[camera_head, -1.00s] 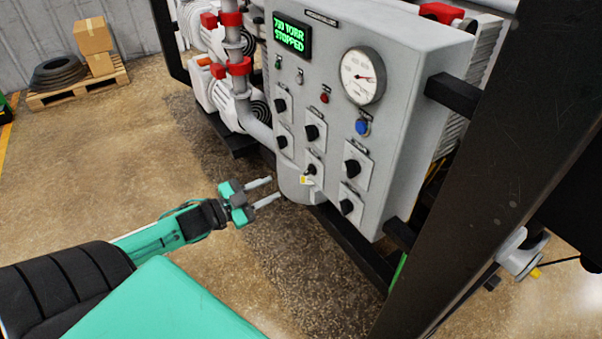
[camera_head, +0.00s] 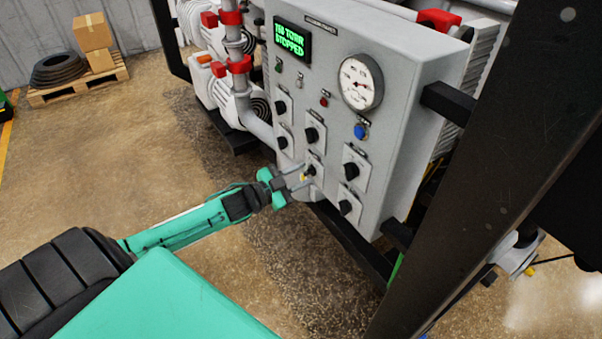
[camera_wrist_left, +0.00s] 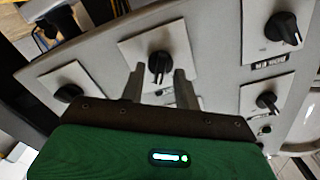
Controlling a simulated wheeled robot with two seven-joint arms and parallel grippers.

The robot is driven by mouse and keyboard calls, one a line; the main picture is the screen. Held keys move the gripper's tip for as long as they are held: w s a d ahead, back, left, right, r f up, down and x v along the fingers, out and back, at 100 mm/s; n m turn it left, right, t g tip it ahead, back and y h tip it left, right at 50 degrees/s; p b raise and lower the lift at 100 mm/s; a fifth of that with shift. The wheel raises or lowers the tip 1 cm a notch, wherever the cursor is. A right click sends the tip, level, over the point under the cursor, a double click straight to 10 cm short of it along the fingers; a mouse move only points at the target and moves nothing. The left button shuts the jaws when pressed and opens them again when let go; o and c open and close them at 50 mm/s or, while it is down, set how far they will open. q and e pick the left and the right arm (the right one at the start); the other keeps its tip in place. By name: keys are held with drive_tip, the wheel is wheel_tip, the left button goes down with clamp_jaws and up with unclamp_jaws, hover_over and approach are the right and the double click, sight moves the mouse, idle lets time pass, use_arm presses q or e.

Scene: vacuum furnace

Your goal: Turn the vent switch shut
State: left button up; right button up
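The grey control panel (camera_head: 395,75) carries several black rotary switches. A small black switch (camera_head: 311,170) on a white plate sits at the lower middle; I cannot read its label, so I cannot confirm that it is the vent switch. My left gripper (camera_head: 298,178) is at this switch. In the left wrist view the same switch (camera_wrist_left: 160,66) shows between the fingertips of the left gripper (camera_wrist_left: 158,82). The fingers are apart, with visible gaps beside the knob, which points roughly up and down in that view. My right gripper is not in view.
Neighbouring switches sit close by, one to the right (camera_head: 351,170) and one below right (camera_head: 346,207). A gauge (camera_head: 361,82), a blue button (camera_head: 360,132) and a green-lit display (camera_head: 292,40) are higher up. A dark frame post (camera_head: 465,170) stands at the right.

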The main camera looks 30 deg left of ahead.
use_arm(q)
drive_tip(key=shift+w, duration=0.15)
clamp_jaws()
